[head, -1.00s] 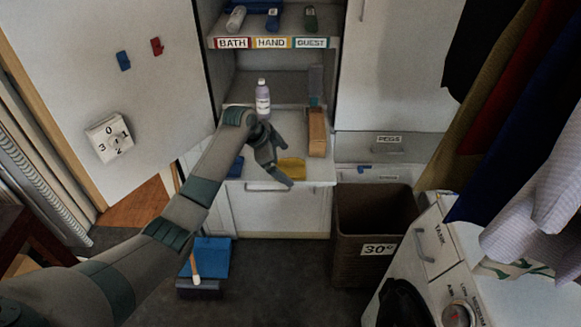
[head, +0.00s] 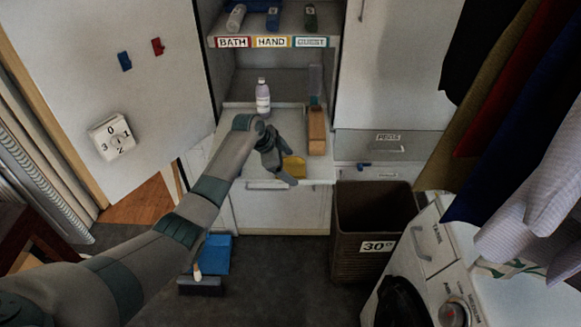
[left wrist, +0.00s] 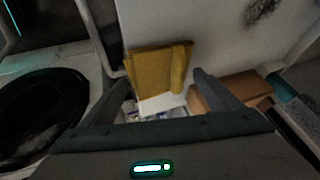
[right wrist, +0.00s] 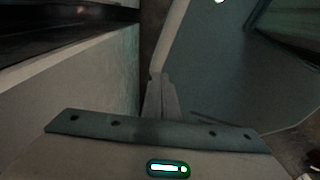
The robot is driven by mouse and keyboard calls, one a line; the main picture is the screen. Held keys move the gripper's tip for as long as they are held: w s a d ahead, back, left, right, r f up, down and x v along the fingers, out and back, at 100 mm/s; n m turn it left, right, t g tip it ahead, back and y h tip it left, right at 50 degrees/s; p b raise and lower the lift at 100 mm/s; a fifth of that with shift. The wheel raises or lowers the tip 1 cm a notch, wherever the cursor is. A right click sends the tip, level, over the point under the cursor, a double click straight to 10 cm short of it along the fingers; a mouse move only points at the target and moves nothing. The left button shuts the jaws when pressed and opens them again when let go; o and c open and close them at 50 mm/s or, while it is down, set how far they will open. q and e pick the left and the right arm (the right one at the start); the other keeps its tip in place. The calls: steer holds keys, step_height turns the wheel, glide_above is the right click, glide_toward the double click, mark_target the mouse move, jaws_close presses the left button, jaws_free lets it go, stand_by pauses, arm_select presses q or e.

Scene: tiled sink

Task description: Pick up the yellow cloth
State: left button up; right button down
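The yellow cloth (head: 295,168) lies near the front edge of the white counter in the head view. It is partly hidden behind my left gripper (head: 287,172), which is over the counter at the cloth's left side. In the left wrist view the folded cloth (left wrist: 160,68) shows ahead of and between the two spread fingers of my left gripper (left wrist: 158,92). That gripper is open, and I cannot tell whether it touches the cloth. My right gripper (right wrist: 160,90) shows only in its own wrist view, its fingers together with nothing seen between them.
A bottle (head: 263,97) stands on the counter behind the cloth, and a brown block-like object (head: 317,132) stands to the right. A shelf (head: 270,42) labelled BATH, HAND, GUEST is above. A brown basket (head: 360,255) stands lower right, beside the washing machine (head: 455,262). Clothes hang at right.

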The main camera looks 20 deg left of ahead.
mark_target(290, 169)
arm_select(q)
steer(key=c, duration=0.6)
steer(key=shift+c, duration=0.2)
steer(key=shift+r+b, duration=0.35)
steer(key=shift+r, duration=0.15)
steer(key=c, duration=0.4)
steer(key=r, duration=0.1)
steer(key=r+b, duration=0.1)
steer(key=r, duration=0.1)
steer(key=shift+s+d, duration=0.15)
steer(key=shift+d, duration=0.1)
steer(key=shift+c, duration=0.4)
steer(key=s+d+r+b, duration=0.1)
steer(key=s+d+r, duration=0.1)
steer(key=d, duration=0.1)
steer(key=s+d+r+b, duration=0.1)
steer(key=s+d+r, duration=0.1)
steer(key=d, duration=0.1)
steer(key=s+d+r+b, duration=0.1)
steer(key=s+d+r, duration=0.1)
steer(key=d+r, duration=0.1)
steer(key=shift+s+b, duration=0.3)
